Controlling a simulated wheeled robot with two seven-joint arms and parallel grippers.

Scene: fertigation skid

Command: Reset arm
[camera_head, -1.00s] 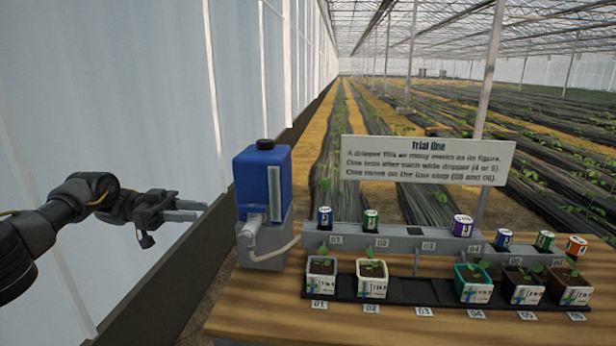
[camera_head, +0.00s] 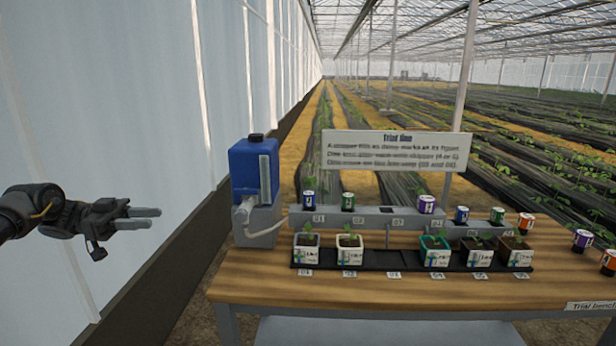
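My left gripper (camera_head: 156,218) reaches in from the left, in the air beside the pale wall. Its two fingers point right with a gap between them, and nothing is between them. It is well left of the bench and touches nothing. My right gripper is not in view. The wooden bench (camera_head: 350,290) carries a blue-topped dosing tank (camera_head: 250,170) at its left end.
A grey stepped rail (camera_head: 375,224) holds several coloured cans, with none at 03. A black tray (camera_head: 395,261) holds several potted seedlings, with a gap at 03. A purple can (camera_head: 583,240) and an orange can (camera_head: 608,262) stand at right. A sign (camera_head: 395,151) stands behind.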

